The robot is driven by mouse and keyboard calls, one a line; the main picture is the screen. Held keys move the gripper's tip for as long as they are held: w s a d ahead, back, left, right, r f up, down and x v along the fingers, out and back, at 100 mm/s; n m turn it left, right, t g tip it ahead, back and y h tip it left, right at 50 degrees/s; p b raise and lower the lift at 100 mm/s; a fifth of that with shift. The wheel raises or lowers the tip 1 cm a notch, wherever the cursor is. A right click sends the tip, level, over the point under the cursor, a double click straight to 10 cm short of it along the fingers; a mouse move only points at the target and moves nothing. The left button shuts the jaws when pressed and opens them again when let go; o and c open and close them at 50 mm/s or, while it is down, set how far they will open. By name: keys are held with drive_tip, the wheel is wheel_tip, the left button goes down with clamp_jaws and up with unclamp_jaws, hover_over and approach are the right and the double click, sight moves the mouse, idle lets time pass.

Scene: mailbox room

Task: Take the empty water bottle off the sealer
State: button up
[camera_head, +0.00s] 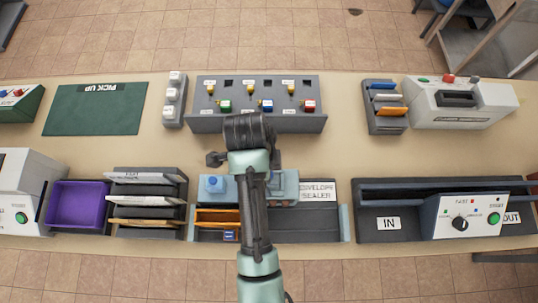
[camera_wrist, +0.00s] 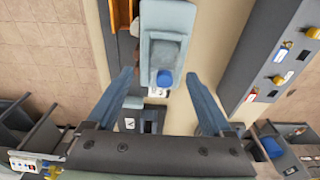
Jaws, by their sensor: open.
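The envelope sealer (camera_head: 318,190) stands at the front middle of the counter in the head view, with a pale blue top part partly behind my arm. In the wrist view, the pale blue body (camera_wrist: 168,20) carries a greyish shape and a bright blue, cap-like piece (camera_wrist: 165,78). I cannot tell clearly where the bottle ends and the sealer's cover begins. My gripper (camera_wrist: 161,73) is open, one finger on each side of the blue piece, with gaps visible. My arm hides the fingers in the head view.
A grey panel with coloured switches (camera_head: 258,103) stands behind the sealer. A sorter with envelopes (camera_head: 146,195) and a purple bin (camera_head: 78,205) are left; an IN/OUT machine (camera_head: 462,222) is right. A green PICK UP mat (camera_head: 95,115) lies bare at back left.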

drive_tip(key=shift+w+d+f+p, duration=0.15)
drive_tip(key=shift+f+p, duration=0.25)
drive_tip(key=shift+f, duration=0.8)
drive_tip(key=shift+w+d+f+p, duration=0.15)
drive_tip(key=shift+f+p, duration=0.25)
drive_tip(key=shift+f, duration=0.8)
clamp_jaws()
